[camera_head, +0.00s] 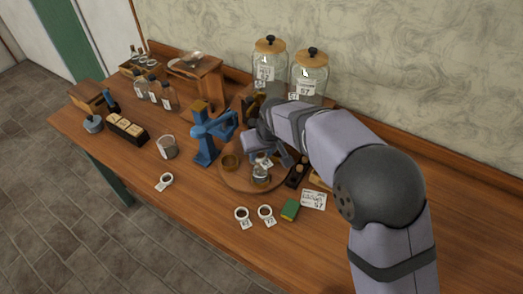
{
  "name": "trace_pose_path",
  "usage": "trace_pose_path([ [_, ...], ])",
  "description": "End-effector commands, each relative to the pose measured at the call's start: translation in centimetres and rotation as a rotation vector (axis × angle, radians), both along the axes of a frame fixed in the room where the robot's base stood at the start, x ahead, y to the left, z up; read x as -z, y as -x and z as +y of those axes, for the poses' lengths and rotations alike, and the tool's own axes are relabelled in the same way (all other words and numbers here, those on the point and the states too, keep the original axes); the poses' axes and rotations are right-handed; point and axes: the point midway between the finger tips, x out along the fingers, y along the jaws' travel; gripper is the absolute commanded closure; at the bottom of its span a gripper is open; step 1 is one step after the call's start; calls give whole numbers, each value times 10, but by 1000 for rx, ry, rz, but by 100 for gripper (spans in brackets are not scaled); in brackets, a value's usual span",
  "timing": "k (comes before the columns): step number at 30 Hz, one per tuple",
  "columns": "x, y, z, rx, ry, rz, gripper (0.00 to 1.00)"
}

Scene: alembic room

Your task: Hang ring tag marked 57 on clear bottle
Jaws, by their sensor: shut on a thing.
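A small clear bottle (261,174) stands upright on a round wooden board (232,182) near the table's middle. My gripper (271,158) is shut just above and beside the bottle's neck. A small white tag (267,163) shows at the fingers and seems to be what they hold. Its ring and number cannot be made out, nor whether it touches the bottle. Other ring tags lie on the table: one at the left (165,181) and two at the front, a left one (242,215) and a right one (265,213). Their numbers are too small to read surely.
A blue stand (208,138) and a small wooden bowl (231,161) are left of the bottle. A green block (290,209) and a card with 57 (313,199) lie at front right. Two lidded jars (309,75) stand behind. The front left table is mostly clear.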

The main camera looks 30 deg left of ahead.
Motion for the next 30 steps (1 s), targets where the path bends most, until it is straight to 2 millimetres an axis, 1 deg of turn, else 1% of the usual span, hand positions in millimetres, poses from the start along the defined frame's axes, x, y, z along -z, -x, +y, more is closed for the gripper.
trace_pose_path([
  [1,6,0,0,0,1,1,88],
  [18,41,0,0,0,0,0,88],
  [24,48,0,0,0,0,0,88],
  [30,51,0,0,0,-1,-1,88],
])
